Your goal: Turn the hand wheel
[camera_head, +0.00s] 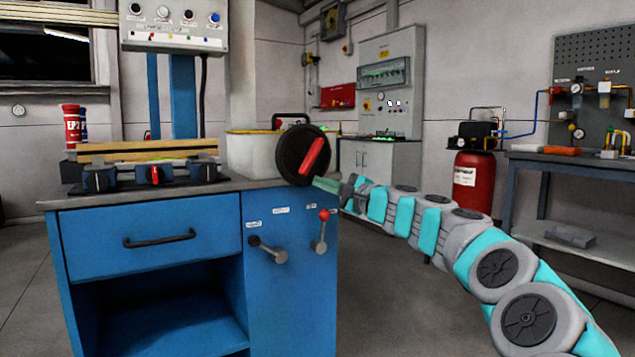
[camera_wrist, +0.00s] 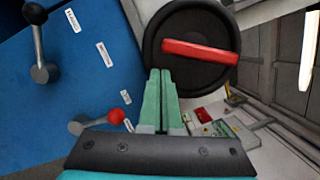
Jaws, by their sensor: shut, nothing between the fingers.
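The hand wheel (camera_head: 292,162) is a black round disc with a red bar handle (camera_head: 312,155) across its face. It stands at the right end of the blue workbench, near the bench top edge. In the wrist view the wheel (camera_wrist: 167,66) is at the top centre, with its red bar (camera_wrist: 200,51) lying nearly level. My gripper (camera_head: 322,183) is at the lower right of the wheel. In the wrist view its green fingers (camera_wrist: 161,76) are together and empty, their tips over the lower left of the disc. I cannot tell whether they touch it.
A white tub (camera_head: 252,153) is behind the wheel. A red tank (camera_head: 470,182) and a side table (camera_head: 575,160) stand right. Open floor lies between.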

